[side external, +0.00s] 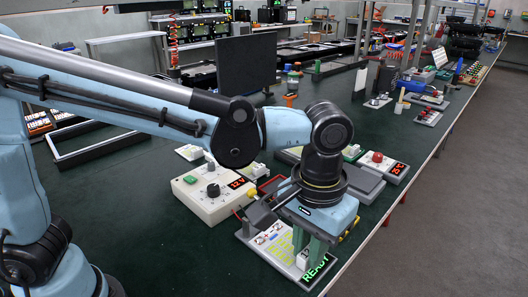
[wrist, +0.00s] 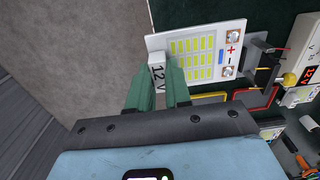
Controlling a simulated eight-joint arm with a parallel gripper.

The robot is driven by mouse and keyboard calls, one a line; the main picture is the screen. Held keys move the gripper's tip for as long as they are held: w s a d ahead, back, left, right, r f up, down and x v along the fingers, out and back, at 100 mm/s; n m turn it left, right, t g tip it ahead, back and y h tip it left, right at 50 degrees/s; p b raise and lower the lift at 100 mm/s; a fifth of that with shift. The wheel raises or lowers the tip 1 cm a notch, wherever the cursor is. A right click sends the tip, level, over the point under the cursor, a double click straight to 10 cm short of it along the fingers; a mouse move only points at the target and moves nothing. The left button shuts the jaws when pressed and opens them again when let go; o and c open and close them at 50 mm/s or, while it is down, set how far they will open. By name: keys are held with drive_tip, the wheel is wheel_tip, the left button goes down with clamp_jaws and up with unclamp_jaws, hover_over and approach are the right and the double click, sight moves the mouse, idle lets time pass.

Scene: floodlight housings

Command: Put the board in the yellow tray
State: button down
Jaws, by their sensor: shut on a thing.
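The board (wrist: 193,60) is a white plate with rows of yellow LEDs, plus and minus marks and round metal terminals. In the side view the board (side external: 272,243) lies at the near edge of the bench, partly hidden by my gripper. My gripper (side external: 306,258) points down, with its green fingers shut on a white block marked 12 V at the board's end. The same grip shows in the wrist view (wrist: 160,88).
A green READY display (side external: 315,269) is right beside my fingers. A cream power supply box (side external: 213,192) with a knob stands to the left, with red and yellow leads near the board. A grey block (side external: 361,186) and a red-knobbed unit (side external: 378,164) stand behind. The bench's front-left is clear.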

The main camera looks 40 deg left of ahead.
drive_tip(key=w+d+f, duration=0.1)
drive_tip(key=w+d, duration=0.2)
drive_tip(key=w, duration=1.1)
drive_tip(key=w+a+f, duration=0.2)
drive_tip(key=w, duration=0.1)
drive_tip(key=w+a+f, duration=0.2)
drive_tip(key=w+a, duration=0.1)
drive_tip(key=w+a+f, duration=0.2)
drive_tip(key=f, duration=0.1)
drive_tip(key=shift+w+a, duration=0.35)
drive_tip(key=shift+w, duration=0.05)
drive_tip(key=shift+f, duration=1.95)
drive_tip(key=shift+f, duration=0.15)
drive_tip(key=c, duration=1.1)
unclamp_jaws()
drive_tip(key=shift+o, duration=0.2)
